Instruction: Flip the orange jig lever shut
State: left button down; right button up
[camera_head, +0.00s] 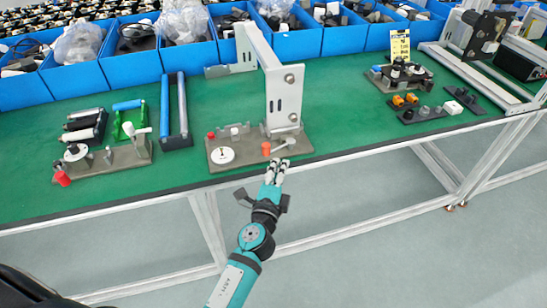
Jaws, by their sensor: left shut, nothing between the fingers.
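A grey jig plate (225,163) lies at the front edge of the green table. An orange lever knob (266,148) stands on it, beside a light grey handle (284,144). Whether the lever is open or shut is too small to tell. The plate also bears a white disc (221,156) and a small red knob (211,135). My left gripper (277,163) is at the table's front edge, just below the orange knob in the picture. Its fingers are shut and empty, and I cannot tell whether they touch the plate. My right gripper is not in view.
A tall white bracket (284,97) stands right behind the jig. Another jig (118,158) with a red knob (62,178) is at the left. Blue bins (88,77) line the back.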

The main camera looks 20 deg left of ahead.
pick_arm(q)
jog(key=shift+w+a, duration=0.85)
jog(key=shift+a, duration=0.3)
jog(key=shift+p, duration=0.3)
